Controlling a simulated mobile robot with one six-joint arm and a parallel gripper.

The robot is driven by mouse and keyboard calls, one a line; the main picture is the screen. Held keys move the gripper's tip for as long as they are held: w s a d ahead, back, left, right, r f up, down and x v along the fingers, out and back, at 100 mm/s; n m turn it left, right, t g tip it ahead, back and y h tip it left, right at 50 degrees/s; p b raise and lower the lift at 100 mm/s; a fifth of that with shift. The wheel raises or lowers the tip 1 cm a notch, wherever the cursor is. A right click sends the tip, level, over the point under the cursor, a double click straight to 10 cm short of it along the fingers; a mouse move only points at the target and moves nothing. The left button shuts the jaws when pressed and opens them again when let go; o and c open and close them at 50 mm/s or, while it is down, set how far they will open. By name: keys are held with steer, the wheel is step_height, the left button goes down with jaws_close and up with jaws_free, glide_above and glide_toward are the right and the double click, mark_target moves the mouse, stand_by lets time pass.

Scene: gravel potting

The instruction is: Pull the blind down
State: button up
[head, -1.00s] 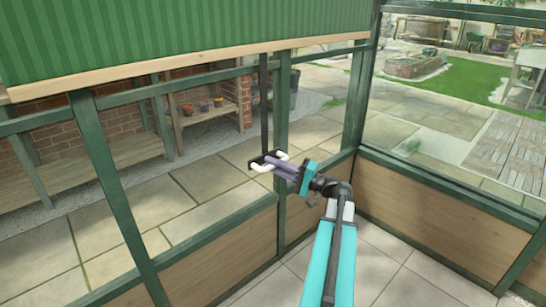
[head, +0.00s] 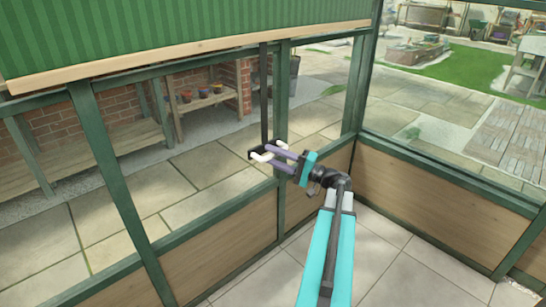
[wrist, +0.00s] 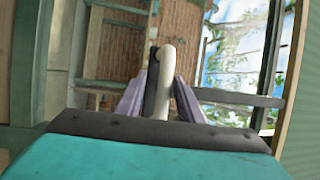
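The green striped blind (head: 180,22) hangs across the top of the window at left, with a pale wooden bar (head: 190,48) along its lower edge. A dark strap (head: 264,95) hangs straight down from that bar to a handle with a dark bracket and a pale grip (head: 261,156). My gripper (head: 274,154) is at the handle, its purple fingers spread apart. In the wrist view the pale grip (wrist: 177,75) stands between the two fingers. It does not look clamped, though light contact with a finger cannot be ruled out.
The green window frame has an upright post (head: 283,100) just behind the strap and a low sill (head: 215,205) over wooden panels. A wooden shelf with pots (head: 204,94) stands outside. The tiled floor (head: 400,265) at right is clear.

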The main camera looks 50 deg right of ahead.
steer(key=shift+s, duration=0.1)
steer(key=p+v, duration=0.2)
steer(key=v, duration=1.1)
steer(key=shift+s, duration=0.3)
steer(key=w+a+f+n+g+y+p, duration=0.15)
steer(key=w+a+f+g+p, duration=0.4)
steer(key=a, duration=0.65)
steer(key=w+a+f+g+y+p, duration=0.2)
steer(key=w+a+f+g+p, duration=0.3)
steer(key=a+f, duration=0.55)
steer(key=s+a+f+n+g+p, duration=0.1)
steer(key=a+f+n+g, duration=0.15)
steer(key=a, duration=0.65)
steer(key=s+a+f+n+g+p, duration=0.1)
steer(key=s+a+f+g+p, duration=0.2)
steer(key=a, duration=0.5)
steer(key=s+a+f+n+g+h+p, duration=0.2)
steer(key=s+a+n+g+h+p, duration=0.2)
steer(key=s, duration=0.5)
steer(key=s+a+f+n+g+h+p, duration=0.3)
steer(key=s+a+n+g+h+p, duration=0.1)
steer(key=s, duration=0.5)
steer(key=a+h+p, duration=0.1)
steer(key=a+h, duration=0.1)
steer(key=shift+s+a, duration=0.15)
steer(key=shift+a, duration=0.25)
